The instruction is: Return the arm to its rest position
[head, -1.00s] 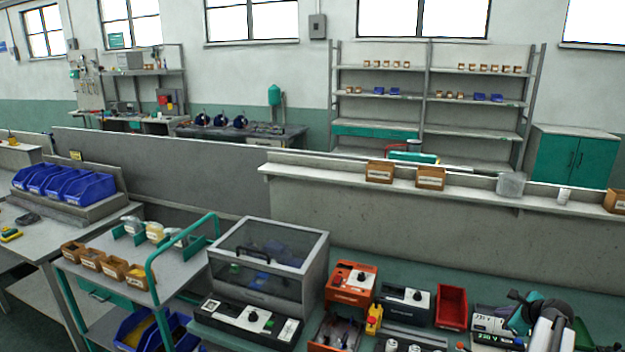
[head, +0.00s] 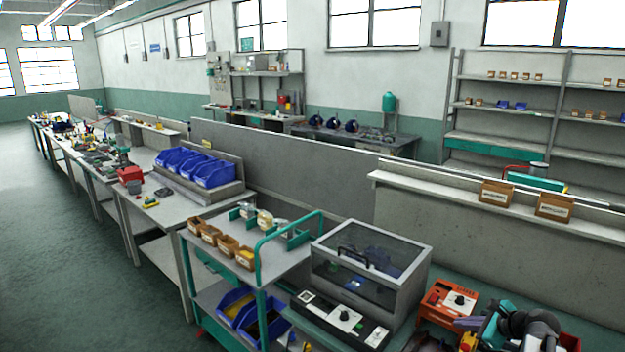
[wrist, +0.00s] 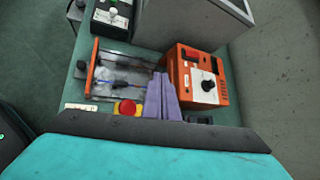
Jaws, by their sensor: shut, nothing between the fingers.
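My gripper (wrist: 161,98) shows in the wrist view as two purple-grey fingers, closed together with nothing between them. They are in front of an orange control box (wrist: 204,78) with a black knob; I cannot tell how far above the bench they are. In the head view my gripper (head: 468,323) and part of my arm are at the bottom right, in front of the same orange box (head: 447,300). The arm's lower part is cut off by the frame edge.
An orange-sided fixture (wrist: 94,66) and a red stop button (wrist: 127,107) are close to the fingers. A clear-lidded grey enclosure (head: 415,275) stands left of the arm. A trolley (head: 262,270) is farther left. The floor (head: 90,270) at the left is open.

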